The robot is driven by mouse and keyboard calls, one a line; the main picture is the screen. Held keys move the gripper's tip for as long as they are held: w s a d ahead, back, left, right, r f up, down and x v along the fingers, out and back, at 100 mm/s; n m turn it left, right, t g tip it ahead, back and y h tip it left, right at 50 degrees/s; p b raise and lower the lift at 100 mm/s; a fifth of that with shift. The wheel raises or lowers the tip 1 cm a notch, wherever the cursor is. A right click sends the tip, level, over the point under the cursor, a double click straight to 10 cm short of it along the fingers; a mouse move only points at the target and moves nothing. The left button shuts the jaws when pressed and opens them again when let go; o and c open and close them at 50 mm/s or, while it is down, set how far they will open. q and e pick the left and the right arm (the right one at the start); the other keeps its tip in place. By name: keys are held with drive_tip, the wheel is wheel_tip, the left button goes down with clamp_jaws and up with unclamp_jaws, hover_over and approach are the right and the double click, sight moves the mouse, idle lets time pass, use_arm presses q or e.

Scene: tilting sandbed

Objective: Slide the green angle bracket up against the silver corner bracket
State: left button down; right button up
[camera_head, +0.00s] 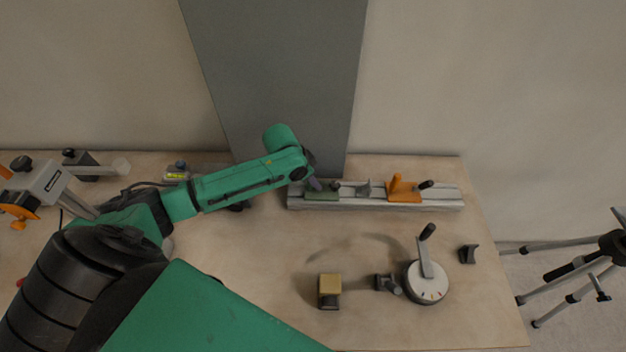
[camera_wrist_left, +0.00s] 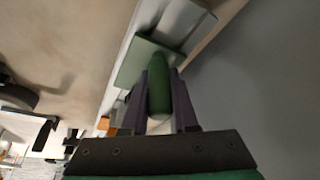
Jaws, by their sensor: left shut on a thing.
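The green angle bracket (camera_head: 322,195) sits on the left part of a pale metal rail (camera_head: 440,204) on the bench. The wrist view shows its flat plate (camera_wrist_left: 132,65) and rounded green upright (camera_wrist_left: 159,98). My left gripper (camera_head: 313,184) is at the bracket, its purple fingers on either side of the upright, shut on it. The silver corner bracket (camera_head: 363,189) appears to be the small grey piece on the rail to the right, with a gap between it and the green bracket. In the wrist view my fingers mostly hide that area. My right gripper is out of view.
An orange bracket (camera_head: 403,190) with a dark knob sits farther right on the rail. A round dial with a crank (camera_head: 427,282) and a yellow-topped block (camera_head: 329,290) stand in front. A grey panel (camera_head: 285,70) rises behind the rail.

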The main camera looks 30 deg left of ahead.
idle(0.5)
use_arm(q)
drive_tip(key=w+d, duration=0.1)
drive_tip(key=d, duration=0.2)
drive_tip(key=w+d, duration=0.2)
drive_tip(key=d, duration=0.1)
drive_tip(key=w+d, duration=0.1)
drive_tip(key=d, duration=0.2)
drive_tip(key=shift+w+d, duration=0.1)
drive_tip(key=shift+w, duration=0.15)
drive_tip(key=c, duration=0.7)
unclamp_jaws()
drive_tip(key=v, duration=1.4)
drive_tip(key=shift+s+r+b, duration=0.2)
drive_tip(key=shift+r+b, duration=0.1)
drive_tip(key=shift+b, duration=0.05)
